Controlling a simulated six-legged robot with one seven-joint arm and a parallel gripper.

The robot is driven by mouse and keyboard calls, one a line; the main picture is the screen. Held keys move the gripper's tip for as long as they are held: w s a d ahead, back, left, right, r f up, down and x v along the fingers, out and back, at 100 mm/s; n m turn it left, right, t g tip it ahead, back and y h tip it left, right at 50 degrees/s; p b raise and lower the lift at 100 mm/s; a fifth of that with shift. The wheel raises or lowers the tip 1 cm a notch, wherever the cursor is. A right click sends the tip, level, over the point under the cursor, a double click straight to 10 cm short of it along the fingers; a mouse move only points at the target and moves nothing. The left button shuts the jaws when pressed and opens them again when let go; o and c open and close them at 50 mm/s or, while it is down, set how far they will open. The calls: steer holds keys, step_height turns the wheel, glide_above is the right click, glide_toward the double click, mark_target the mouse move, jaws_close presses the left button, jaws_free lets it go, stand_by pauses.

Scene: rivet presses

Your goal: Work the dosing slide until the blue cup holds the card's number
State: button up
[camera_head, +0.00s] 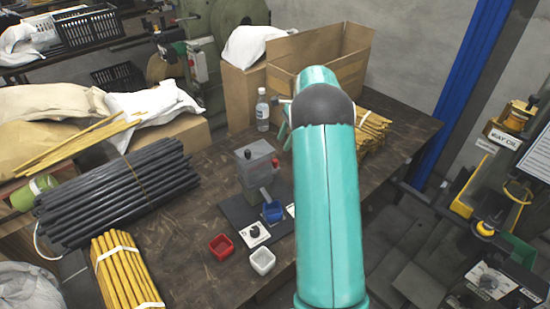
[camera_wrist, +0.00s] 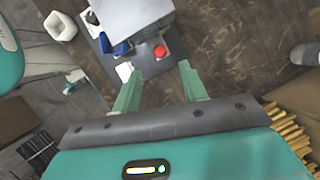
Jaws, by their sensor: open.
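The dosing device is a grey box (camera_head: 256,162) on a dark base plate (camera_head: 232,210); its top also shows in the wrist view (camera_wrist: 135,12). A red knob (camera_wrist: 160,51) sticks out at its side. The blue cup (camera_head: 272,212) stands at the foot of the box, partly hidden by it in the wrist view (camera_wrist: 119,48). A white card (camera_wrist: 124,72) lies on the plate; its number is not readable. My gripper (camera_wrist: 158,82) is open and empty, its fingers pointing toward the red knob, apart from it.
A red cup (camera_head: 221,247) and a white cup (camera_head: 262,261) stand in front of the plate. A white plate with a black knob (camera_head: 255,232) sits on the base. Dark rods (camera_head: 115,195) lie left, a bottle (camera_head: 262,110) and cardboard box (camera_head: 345,50) behind.

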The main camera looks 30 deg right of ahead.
mark_target(275, 160)
steer(key=x, duration=0.8)
steer(key=shift+a+f, duration=0.15)
steer(key=shift+f, duration=0.05)
steer(key=shift+c, duration=0.2)
